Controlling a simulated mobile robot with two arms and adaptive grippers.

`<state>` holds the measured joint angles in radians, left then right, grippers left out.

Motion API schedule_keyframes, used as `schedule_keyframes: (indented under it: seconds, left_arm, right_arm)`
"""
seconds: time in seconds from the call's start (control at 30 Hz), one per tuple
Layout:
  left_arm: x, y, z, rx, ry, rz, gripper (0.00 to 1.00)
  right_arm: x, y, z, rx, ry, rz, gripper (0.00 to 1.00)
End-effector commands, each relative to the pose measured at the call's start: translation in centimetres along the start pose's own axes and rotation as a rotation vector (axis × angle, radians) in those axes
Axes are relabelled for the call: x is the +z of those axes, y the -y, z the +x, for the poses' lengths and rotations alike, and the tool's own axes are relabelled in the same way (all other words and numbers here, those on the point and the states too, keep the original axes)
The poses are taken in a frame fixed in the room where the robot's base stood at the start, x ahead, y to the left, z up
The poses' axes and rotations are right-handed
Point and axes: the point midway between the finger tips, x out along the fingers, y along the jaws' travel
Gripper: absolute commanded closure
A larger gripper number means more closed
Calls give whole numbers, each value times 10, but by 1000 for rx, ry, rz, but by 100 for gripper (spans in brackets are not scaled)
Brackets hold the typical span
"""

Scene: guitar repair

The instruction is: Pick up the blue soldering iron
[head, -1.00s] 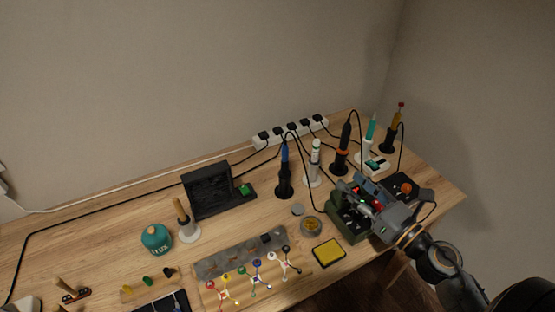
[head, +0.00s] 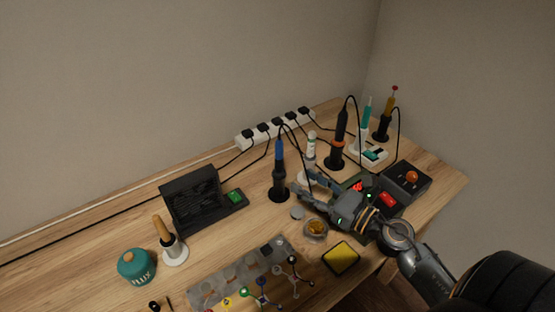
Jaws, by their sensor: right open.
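The blue soldering iron (head: 279,152) stands upright in a black holder (head: 279,194) on the wooden bench, with a dark cable rising from its top. My right gripper (head: 303,187) is open and empty. It comes in from the right, and in the picture its fingers lie just right of the iron's holder, in front of the white-handled iron's stand. I see no contact with the blue iron. My left gripper is not in view.
A black fan box (head: 192,199) is left. A tin (head: 315,227) and yellow sponge (head: 341,257) lie in front. A power strip (head: 270,132) is behind.

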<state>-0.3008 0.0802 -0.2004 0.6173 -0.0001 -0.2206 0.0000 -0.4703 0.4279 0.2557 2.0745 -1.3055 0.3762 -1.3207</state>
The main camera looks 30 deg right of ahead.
Motion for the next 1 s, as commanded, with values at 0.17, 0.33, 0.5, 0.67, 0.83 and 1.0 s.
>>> schedule_keyframes:
  seconds: [0.17, 0.33, 0.5, 0.67, 0.83, 1.0]
  left_arm:
    - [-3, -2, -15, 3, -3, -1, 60]
    - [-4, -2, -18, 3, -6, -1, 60]
    - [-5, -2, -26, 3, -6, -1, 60]
    - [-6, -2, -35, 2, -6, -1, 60]
    - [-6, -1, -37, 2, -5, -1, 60]
    - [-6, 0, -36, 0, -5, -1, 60]
  right_arm:
    - [4, 1, 33, -1, 2, -1, 54]
    - [2, 0, 46, -1, 0, 0, 54]
    - [7, 3, 60, -2, 3, 1, 54]
    - [10, 7, 84, -2, 2, 2, 54]
    - [8, 7, 98, -2, 1, 1, 54]
    - [6, 6, 99, -1, -1, 0, 54]
